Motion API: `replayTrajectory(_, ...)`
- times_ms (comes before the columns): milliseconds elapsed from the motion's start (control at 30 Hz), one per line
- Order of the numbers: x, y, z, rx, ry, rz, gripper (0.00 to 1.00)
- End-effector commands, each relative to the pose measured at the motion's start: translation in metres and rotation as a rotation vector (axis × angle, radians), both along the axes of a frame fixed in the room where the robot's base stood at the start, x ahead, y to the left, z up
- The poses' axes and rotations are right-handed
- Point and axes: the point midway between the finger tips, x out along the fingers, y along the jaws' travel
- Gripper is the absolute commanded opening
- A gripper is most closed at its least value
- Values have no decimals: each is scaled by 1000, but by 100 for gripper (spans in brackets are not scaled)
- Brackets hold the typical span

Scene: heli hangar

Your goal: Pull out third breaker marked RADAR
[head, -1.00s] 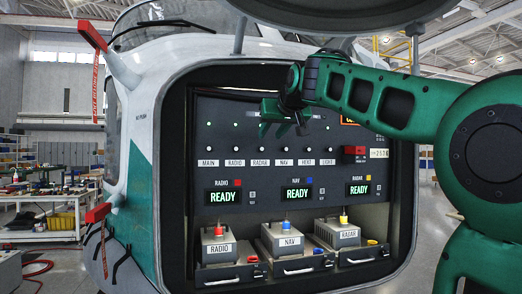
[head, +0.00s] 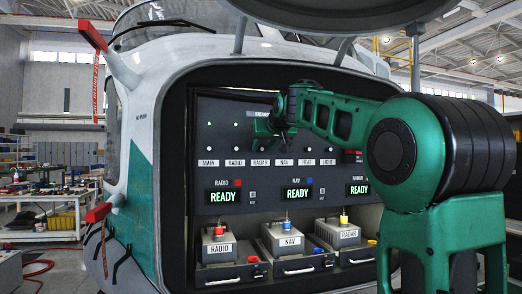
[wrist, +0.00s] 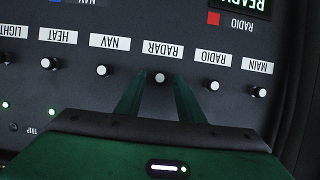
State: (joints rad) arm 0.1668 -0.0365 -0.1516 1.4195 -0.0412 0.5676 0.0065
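The breaker panel (head: 222,110) carries a row of small white-capped breakers over white labels. The third label reads RADAR (head: 261,162); in the head view my gripper (head: 268,127) covers most of the area above it. In the wrist view the picture is upside down, and the RADAR breaker knob (wrist: 160,77) shows between the tips of my two green fingers (wrist: 159,88). The fingers stand apart, with a gap on each side of the knob. The RADIO knob (wrist: 213,85) and NAV knob (wrist: 103,70) lie outside the fingers.
READY displays (head: 224,197) sit below the breakers. Below them, boxes marked RADIO (head: 219,249), NAV (head: 291,241) and RADAR (head: 349,234) stand on handled trays. The helicopter's opening rim (head: 172,150) surrounds the panel. A workbench (head: 45,215) stands far left.

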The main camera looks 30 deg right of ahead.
Motion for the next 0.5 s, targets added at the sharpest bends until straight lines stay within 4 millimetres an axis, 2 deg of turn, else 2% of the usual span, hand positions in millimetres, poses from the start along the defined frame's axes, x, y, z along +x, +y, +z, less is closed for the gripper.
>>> replayTrajectory(33,0,0,0,0,0,0,35)
replayTrajectory(67,0,0,0,0,0,0,30)
replayTrajectory(100,0,0,0,0,0,0,20)
replayTrajectory(200,0,0,0,0,0,0,0)
replayTrajectory(367,-1,1,0,0,0,1,0)
replayTrajectory(500,-10,4,0,0,0,2,0)
